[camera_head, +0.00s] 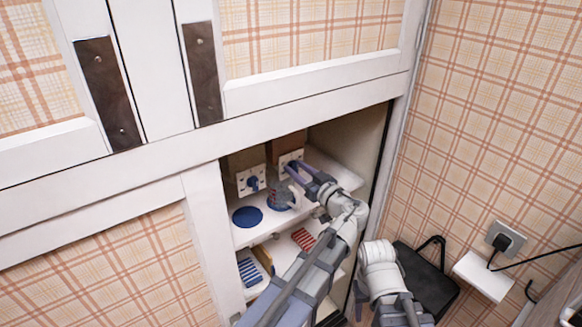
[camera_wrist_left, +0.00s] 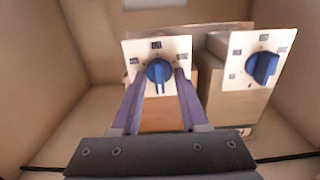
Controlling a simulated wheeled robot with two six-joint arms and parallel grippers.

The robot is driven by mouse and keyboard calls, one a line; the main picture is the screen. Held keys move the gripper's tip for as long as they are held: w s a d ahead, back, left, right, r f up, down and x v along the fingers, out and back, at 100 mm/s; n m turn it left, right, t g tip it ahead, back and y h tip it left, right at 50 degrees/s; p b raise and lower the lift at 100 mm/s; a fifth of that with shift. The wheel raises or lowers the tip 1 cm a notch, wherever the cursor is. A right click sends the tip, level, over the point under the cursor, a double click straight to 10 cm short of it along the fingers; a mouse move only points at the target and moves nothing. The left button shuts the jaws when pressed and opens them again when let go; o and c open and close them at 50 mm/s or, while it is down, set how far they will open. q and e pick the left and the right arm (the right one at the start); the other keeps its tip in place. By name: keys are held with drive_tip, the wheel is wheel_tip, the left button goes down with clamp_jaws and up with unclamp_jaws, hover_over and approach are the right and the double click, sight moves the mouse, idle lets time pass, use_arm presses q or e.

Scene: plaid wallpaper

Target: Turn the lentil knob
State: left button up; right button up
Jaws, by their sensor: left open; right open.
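Two white dial plates, each with a blue knob, stand inside the open cabinet. One plate (camera_head: 251,181) with its knob (camera_head: 253,183) shows on the left in the head view. The other plate (camera_head: 290,158) is partly behind my left gripper (camera_head: 293,167), which hides its knob. In the left wrist view, my left gripper (camera_wrist_left: 160,82) is open, with its fingers on either side of one blue knob (camera_wrist_left: 158,71); contact cannot be told. The second knob (camera_wrist_left: 262,66) is to the right, clear of the fingers. The markings are too small to tell which is the lentil knob. My right gripper is out of view.
A blue disc (camera_head: 247,216) and a clear vessel (camera_head: 281,197) share the upper shelf. Blue-striped (camera_head: 249,270) and red-striped (camera_head: 303,238) items lie below. The cabinet's side walls are close. A black bag (camera_head: 428,277) and a wall socket (camera_head: 507,238) are right.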

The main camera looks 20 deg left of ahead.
use_arm(q)
drive_tip(key=shift+s+d+r, duration=0.1)
drive_tip(key=shift+d, duration=0.15)
drive_tip(key=shift+a, duration=0.1)
clamp_jaws()
